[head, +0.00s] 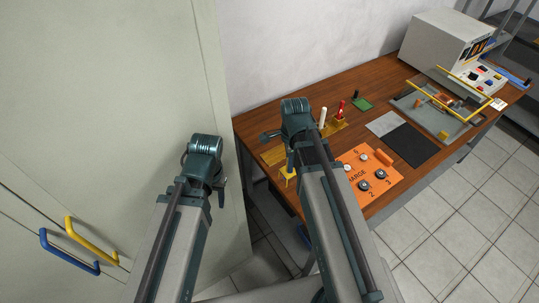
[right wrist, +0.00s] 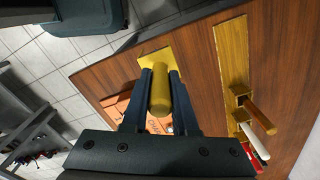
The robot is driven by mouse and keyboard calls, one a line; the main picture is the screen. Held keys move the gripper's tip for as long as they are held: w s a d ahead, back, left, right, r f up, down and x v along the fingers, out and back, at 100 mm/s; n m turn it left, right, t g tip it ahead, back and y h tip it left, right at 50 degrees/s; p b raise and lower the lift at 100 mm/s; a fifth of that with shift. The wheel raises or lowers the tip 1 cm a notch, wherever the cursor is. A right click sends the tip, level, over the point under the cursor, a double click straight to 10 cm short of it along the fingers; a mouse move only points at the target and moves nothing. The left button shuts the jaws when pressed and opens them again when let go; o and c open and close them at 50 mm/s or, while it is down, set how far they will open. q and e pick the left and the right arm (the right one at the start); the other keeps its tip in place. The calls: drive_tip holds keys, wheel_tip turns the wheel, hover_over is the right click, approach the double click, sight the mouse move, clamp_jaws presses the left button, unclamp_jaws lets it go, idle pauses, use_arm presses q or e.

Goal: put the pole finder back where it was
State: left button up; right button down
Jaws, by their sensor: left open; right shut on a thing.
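An orange panel (head: 369,178) with knobs, a black mat (head: 410,145), a tray (head: 445,110) and a white instrument (head: 440,45) also occupy the table (head: 278,108). The cabinet (head: 110,120) closes off the left.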

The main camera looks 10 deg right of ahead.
drive_tip(key=w+f+b, duration=0.2)
drive_tip(key=w, duration=0.6)
drive_tip(key=w+f+b, duration=0.3)
drive_tip(key=w, duration=0.5)
drive_tip(key=shift+f, duration=0.1)
drive_tip(key=c, duration=1.1)
unclamp_jaws()
drive_tip(key=o, duration=0.4)
